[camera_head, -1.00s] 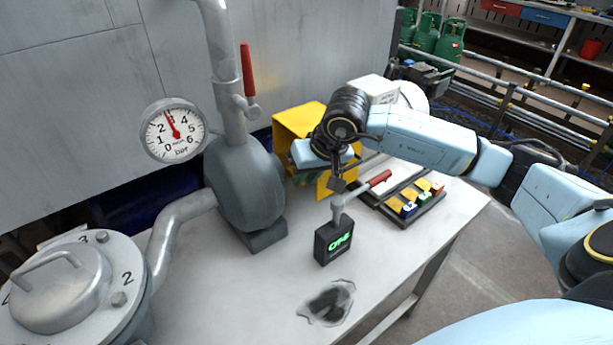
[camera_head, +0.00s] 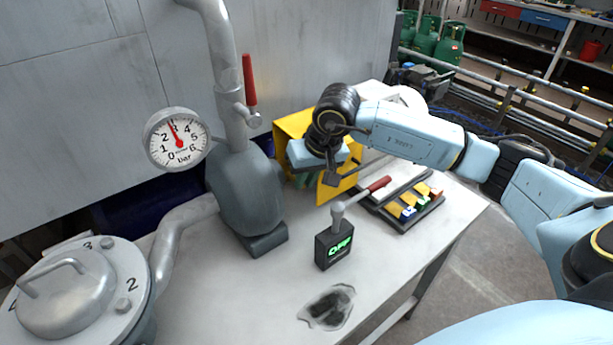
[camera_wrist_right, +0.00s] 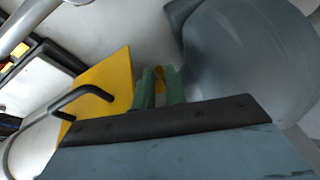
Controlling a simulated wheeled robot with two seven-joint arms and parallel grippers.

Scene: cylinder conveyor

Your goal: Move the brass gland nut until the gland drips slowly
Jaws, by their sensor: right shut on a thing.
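The brass gland nut (camera_wrist_right: 160,77) shows as a small orange-brown patch between the green fingers of my right gripper (camera_wrist_right: 159,88) in the wrist view. The fingers are shut on it, close beside the grey rounded pump body (camera_wrist_right: 255,60). In the head view my right gripper (camera_head: 304,180) is in front of the yellow guard and right of the grey pump (camera_head: 247,195), and the nut is hidden. I cannot see any drip at the gland. My left gripper is not in view.
A yellow guard (camera_head: 290,125) stands close behind my right gripper. A black box with a green display (camera_head: 333,246) and a red-handled lever (camera_head: 378,184) are nearer on the bench. A pressure gauge (camera_head: 178,139) points near 3. A dark wet patch (camera_head: 328,308) lies in front.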

